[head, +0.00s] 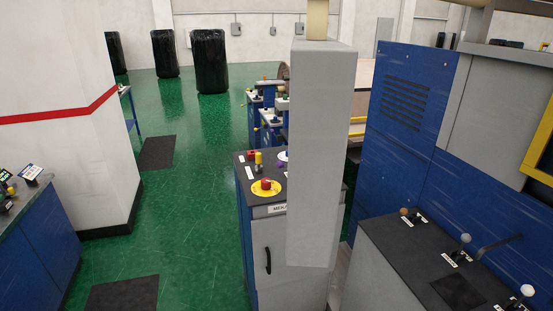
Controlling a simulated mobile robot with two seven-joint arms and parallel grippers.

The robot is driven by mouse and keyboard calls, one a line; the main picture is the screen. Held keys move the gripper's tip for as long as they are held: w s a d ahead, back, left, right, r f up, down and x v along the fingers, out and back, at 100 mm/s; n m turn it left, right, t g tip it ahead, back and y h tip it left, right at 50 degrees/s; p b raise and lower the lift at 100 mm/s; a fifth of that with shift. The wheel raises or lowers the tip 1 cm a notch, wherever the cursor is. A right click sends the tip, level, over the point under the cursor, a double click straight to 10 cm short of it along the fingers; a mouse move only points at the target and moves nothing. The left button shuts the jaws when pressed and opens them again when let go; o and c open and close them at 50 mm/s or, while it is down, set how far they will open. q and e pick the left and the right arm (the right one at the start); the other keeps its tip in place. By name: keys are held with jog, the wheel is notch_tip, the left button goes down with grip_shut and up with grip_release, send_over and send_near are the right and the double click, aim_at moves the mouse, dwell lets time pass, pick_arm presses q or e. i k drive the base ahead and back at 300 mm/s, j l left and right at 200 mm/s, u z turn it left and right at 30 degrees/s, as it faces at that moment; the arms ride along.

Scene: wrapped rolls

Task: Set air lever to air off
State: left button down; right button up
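Several levers stand on the dark top of a grey cabinet (375,262) at the lower right of the head view. One lever has a brown ball knob (404,212), one a pale grey knob (465,239), and one a white knob (527,291) near the right edge. Small white labels lie beside them, but their print is too small to read. I cannot tell which one is the air lever or how it is set. Neither of my grippers shows in the view.
A tall grey post (322,150) stands in the middle and partly hides a console with a red button on a yellow disc (266,187). Blue machine panels (400,130) rise behind the levers. Black-wrapped rolls (211,60) stand far back. The green floor (190,215) at left centre is free.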

aim_at(280, 164)
jog(key=i+j, duration=0.2)
jog(key=i+j+z, duration=0.15)
jog(key=j, duration=0.25)
jog(key=i+j, duration=0.25)
jog(key=i+j+z, duration=0.15)
jog(key=j, duration=0.25)
jog(key=i+j, duration=0.2)
jog(key=j, duration=0.15)
jog(key=i+j+z, duration=0.1)
jog(key=j, duration=0.25)
jog(key=i+j+z, duration=0.45)
jog(key=i+j, duration=1)
jog(key=i, duration=0.1)
